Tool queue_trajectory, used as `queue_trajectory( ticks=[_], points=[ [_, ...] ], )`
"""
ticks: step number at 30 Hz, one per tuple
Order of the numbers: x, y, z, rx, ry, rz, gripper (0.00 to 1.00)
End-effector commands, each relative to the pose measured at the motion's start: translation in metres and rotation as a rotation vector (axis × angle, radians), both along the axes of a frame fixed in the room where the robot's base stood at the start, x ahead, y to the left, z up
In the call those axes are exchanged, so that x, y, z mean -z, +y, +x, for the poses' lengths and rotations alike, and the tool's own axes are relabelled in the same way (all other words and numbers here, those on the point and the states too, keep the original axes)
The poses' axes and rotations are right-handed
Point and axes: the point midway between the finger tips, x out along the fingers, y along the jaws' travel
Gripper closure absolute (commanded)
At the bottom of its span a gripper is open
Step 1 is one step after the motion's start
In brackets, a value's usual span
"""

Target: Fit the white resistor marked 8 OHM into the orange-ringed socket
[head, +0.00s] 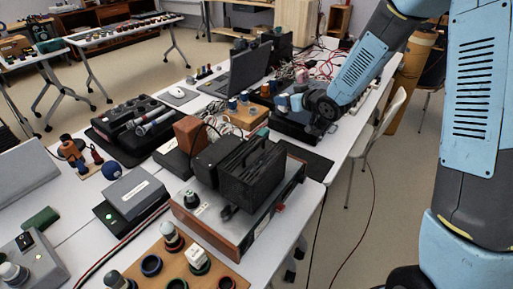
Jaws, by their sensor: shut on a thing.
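My arm reaches in from the upper right, and its end with my gripper (282,102) is small and far off over the middle of the table, beside a wooden block with blue cylinders. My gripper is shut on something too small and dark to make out. A wooden socket board (192,275) lies at the bottom edge, partly cut off. A white block (197,258) stands on it; its marking is too small to read. I cannot make out an orange ring for certain.
A black-topped amplifier (252,170) stands between my gripper and the board. A laptop (248,70), loose wires (312,62) and a grey box (135,193) crowd the table. A white chair (375,128) stands at its right. Open floor lies beyond the table's right edge.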

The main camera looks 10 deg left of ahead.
Motion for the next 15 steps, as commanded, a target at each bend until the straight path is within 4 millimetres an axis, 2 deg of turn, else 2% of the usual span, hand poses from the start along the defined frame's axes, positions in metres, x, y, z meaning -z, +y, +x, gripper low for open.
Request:
queue_trajectory(
  ticks=[1, 3, 9, 11, 15],
  points=[
    [-0.014, 0.014, -0.009, -0.048, -0.006, 0.0, 0.89],
    [-0.026, 0.031, -0.021, -0.106, -0.005, 0.0, 0.89],
    [-0.051, 0.069, -0.054, -0.246, -0.007, -0.009, 0.89],
    [-0.051, 0.079, -0.064, -0.285, -0.005, -0.012, 0.89],
    [-0.031, 0.09, -0.077, -0.333, 0.0, -0.014, 0.89]
  ],
)
